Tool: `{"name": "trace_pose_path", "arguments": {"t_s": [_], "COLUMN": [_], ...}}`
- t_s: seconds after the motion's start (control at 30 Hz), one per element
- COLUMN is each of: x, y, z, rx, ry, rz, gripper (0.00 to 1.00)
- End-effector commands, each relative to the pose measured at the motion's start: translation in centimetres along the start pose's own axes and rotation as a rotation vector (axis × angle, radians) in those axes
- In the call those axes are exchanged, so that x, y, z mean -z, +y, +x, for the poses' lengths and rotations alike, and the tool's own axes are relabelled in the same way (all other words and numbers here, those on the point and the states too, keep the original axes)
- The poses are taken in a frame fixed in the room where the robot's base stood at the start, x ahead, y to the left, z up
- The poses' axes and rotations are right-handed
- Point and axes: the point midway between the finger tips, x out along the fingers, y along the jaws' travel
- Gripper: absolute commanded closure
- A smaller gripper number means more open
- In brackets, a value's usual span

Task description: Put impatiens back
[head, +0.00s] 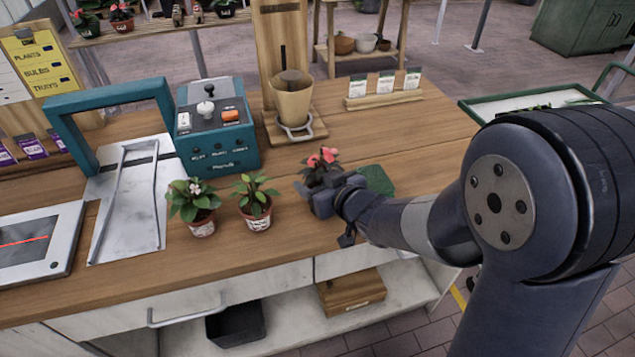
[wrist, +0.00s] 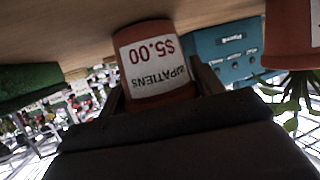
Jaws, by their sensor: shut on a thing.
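The impatiens has pink-red flowers and dark leaves (head: 322,162) in the head view, above the counter's right half. Its pot is hidden there behind my gripper (head: 322,190). In the wrist view, which is upside down, its terracotta pot (wrist: 155,88) carries a white label reading IMPATIENS $5.00. My gripper's fingers are shut on the pot from both sides. The pot is close to the wooden counter top (head: 290,235); I cannot tell whether it touches it. Its flowers are out of the wrist view.
A leafy potted plant (head: 257,198) and a white-flowered one (head: 194,202) stand to the left. Behind are a teal machine (head: 216,140), a wooden stand with a cup (head: 291,100) and a seed packet rack (head: 384,97).

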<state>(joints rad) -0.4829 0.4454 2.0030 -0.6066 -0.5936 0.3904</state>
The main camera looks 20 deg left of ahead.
Motion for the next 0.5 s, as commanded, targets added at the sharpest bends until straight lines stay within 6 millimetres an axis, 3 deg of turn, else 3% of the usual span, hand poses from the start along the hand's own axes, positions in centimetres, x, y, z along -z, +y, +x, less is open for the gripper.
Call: {"name": "trace_pose_path", "arguments": {"t_s": [0.27,0.3,0.5], "x": [-0.23,-0.28,-0.16], "y": [0.01,0.00,0.00], "z": [0.10,0.11,0.07], "rx": [0.000,0.000,0.000], "ry": [0.002,0.001,0.000], "rz": [0.000,0.000,0.000], "gripper": [0.64,0.37,0.20]}}
